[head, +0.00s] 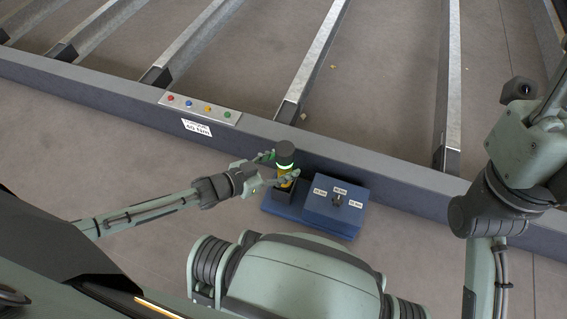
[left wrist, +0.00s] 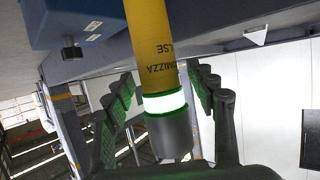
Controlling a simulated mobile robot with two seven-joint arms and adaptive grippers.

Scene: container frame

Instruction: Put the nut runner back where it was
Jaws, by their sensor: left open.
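The nut runner (head: 284,156) is a yellow and dark tool with a glowing green-white ring. It stands upright in the dark blue holder (head: 282,200) on the floor beside the frame beam. My left gripper (head: 278,169) is around the tool near its ring, fingers apart. In the left wrist view the yellow body of the nut runner (left wrist: 153,45) runs between the open fingers of the left gripper (left wrist: 160,92), with a gap visible on the right. The tool's lower end is hidden in the holder. My right arm is at the right; its gripper does not clearly show.
A blue box (head: 338,206) with a black knob and white labels stands right of the holder. The grey frame beam (head: 390,177) runs behind both. A button panel (head: 200,109) with several coloured buttons is on the beam. Floor at the left is clear.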

